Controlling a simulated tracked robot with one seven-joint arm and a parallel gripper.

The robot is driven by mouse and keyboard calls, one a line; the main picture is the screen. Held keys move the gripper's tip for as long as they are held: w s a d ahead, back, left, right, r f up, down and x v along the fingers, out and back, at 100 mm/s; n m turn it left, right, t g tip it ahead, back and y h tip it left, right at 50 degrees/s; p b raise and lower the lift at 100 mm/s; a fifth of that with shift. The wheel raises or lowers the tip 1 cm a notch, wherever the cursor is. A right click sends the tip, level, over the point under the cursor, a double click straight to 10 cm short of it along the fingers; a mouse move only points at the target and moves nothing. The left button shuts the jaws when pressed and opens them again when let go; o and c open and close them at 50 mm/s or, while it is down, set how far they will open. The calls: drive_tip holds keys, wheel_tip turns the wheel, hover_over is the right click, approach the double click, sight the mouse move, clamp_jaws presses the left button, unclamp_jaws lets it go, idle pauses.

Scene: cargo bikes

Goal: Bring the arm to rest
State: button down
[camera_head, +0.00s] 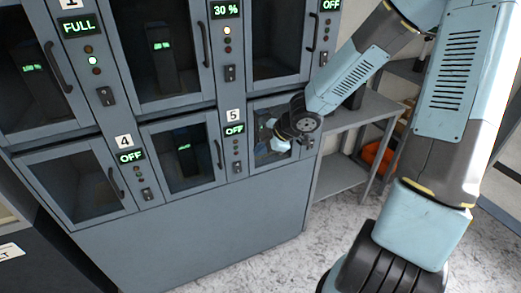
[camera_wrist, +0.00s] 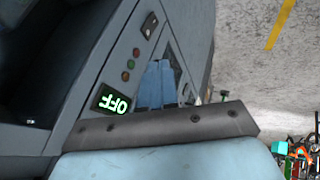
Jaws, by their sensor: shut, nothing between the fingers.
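My arm reaches in from the right in the head view. My gripper (camera_head: 275,140) is small and partly hidden behind my dark wrist there. It is in front of the lower right door of the grey charging cabinet (camera_head: 210,235), close to the display marked OFF under number 5. I cannot tell whether it touches the door. In the wrist view my light blue fingers (camera_wrist: 157,82) lie together, with nothing seen between them. They stand out beyond a dark bar of my wrist, beside the cabinet's green OFF display (camera_wrist: 113,103).
The cabinet has several glass-fronted compartments, some with batteries and lit displays. A grey shelf table (camera_head: 350,115) stands right of the cabinet, with an orange thing (camera_head: 377,156) near its lower shelf. The pale speckled floor (camera_head: 290,262) is clear in front of the cabinet.

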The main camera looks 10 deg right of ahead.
drive_tip(key=shift+d, duration=0.1)
drive_tip(key=s+d+r+m+t+h, duration=0.2)
drive_tip(key=s+d+r+m+h, duration=0.1)
drive_tip(key=d+r+m+h, duration=0.85)
drive_tip(key=s+d+r+m+y, duration=0.1)
drive_tip(key=s+r+m+y, duration=0.1)
drive_tip(key=s+r+m, duration=0.2)
drive_tip(key=s+d+r+m+y, duration=0.2)
drive_tip(key=s+r, duration=0.8)
drive_tip(key=s, duration=0.5)
drive_tip(key=shift+r+m+y, duration=0.4)
drive_tip(key=shift+m+y, duration=0.15)
drive_tip(key=shift+m, duration=0.7)
drive_tip(key=c, duration=1.9)
unclamp_jaws()
drive_tip(key=shift+d, duration=0.1)
